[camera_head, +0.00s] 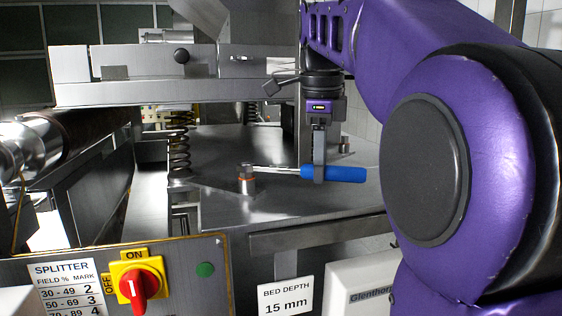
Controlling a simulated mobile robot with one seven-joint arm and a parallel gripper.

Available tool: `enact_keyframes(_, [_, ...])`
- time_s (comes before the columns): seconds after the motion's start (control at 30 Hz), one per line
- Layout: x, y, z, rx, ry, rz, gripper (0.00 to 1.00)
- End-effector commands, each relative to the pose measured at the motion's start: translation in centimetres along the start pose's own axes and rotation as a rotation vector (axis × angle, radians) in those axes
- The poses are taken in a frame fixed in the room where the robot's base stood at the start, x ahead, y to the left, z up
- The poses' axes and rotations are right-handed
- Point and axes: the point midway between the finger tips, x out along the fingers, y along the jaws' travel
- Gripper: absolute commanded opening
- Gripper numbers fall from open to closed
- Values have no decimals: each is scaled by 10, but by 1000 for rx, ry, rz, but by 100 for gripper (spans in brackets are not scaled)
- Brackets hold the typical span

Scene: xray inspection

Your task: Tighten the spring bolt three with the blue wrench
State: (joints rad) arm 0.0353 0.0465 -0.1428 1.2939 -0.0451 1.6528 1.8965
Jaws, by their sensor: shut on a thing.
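The blue wrench (347,174) has a blue handle and a thin silver shaft that points left. My gripper (319,176) points down and is shut on it where the handle meets the shaft. The wrench lies about level above the metal bed. The shaft's left end is at a bolt (247,181) with an orange ring that stands on a plate on the bed. The wrench end appears to be at the bolt's head, but I cannot tell if it is seated around it. Which bolt is number three is not marked in this view.
A coil spring (180,150) stands left of the bolt. Another bolt (344,145) stands behind my gripper. A metal beam (180,75) spans above the bed (300,205). In front is a panel with a red switch (139,286). My purple arm hides the right side.

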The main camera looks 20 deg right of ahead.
Motion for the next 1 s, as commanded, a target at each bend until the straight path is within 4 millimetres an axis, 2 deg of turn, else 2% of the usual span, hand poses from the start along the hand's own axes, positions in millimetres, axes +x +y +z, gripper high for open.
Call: enact_keyframes(1.0, [-8,-1,0,0,-1,-2,0])
